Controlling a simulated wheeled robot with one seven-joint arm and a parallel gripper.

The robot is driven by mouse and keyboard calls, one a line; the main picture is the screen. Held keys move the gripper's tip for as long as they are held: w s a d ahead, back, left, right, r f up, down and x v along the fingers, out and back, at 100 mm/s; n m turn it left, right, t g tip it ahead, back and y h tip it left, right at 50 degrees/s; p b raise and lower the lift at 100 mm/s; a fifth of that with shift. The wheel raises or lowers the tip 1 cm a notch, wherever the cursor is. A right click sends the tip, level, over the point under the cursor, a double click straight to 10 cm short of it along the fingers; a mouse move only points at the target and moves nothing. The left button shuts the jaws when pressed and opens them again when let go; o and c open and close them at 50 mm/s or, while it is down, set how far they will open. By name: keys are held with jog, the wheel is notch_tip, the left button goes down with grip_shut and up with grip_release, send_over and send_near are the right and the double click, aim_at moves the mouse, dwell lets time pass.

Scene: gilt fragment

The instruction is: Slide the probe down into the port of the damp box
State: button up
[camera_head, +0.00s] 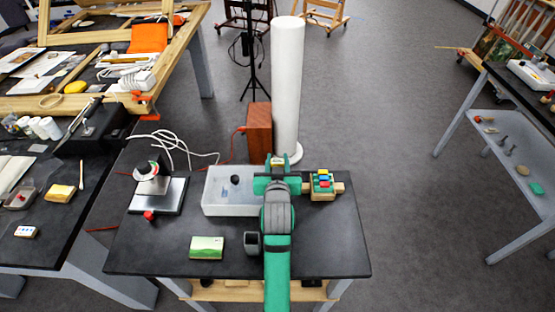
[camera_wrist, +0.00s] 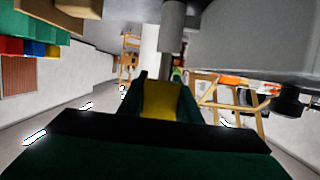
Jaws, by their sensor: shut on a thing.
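The damp box (camera_head: 222,205) is a pale, translucent box on the dark table, with a round black port (camera_head: 235,180) on its lid. My teal gripper (camera_head: 278,164) is just right of the box, pointing away toward the back of the table. In the wrist view my gripper (camera_wrist: 160,88) is shut on the probe. The probe shows there as a grey cylinder (camera_wrist: 172,25) with a thinner stem near the fingertips, beside a yellow part between the fingers. The probe is apart from the port. Its lower end is out of view in the wrist view and hidden in the head view.
A wooden block with coloured pieces (camera_head: 323,185) stands right of my gripper. A brown wooden box (camera_head: 259,132) and a tall white column (camera_head: 287,85) stand behind. A grey stand (camera_head: 157,195) is left of the damp box.

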jog(key=shift+f, duration=0.75)
jog(key=o, duration=1.1)
jog(key=shift+a+f, duration=0.1)
jog(key=shift+s, duration=0.1)
jog(key=v, duration=1)
jog(key=shift+s+d+r, duration=0.25)
jog(key=shift+r, duration=0.1)
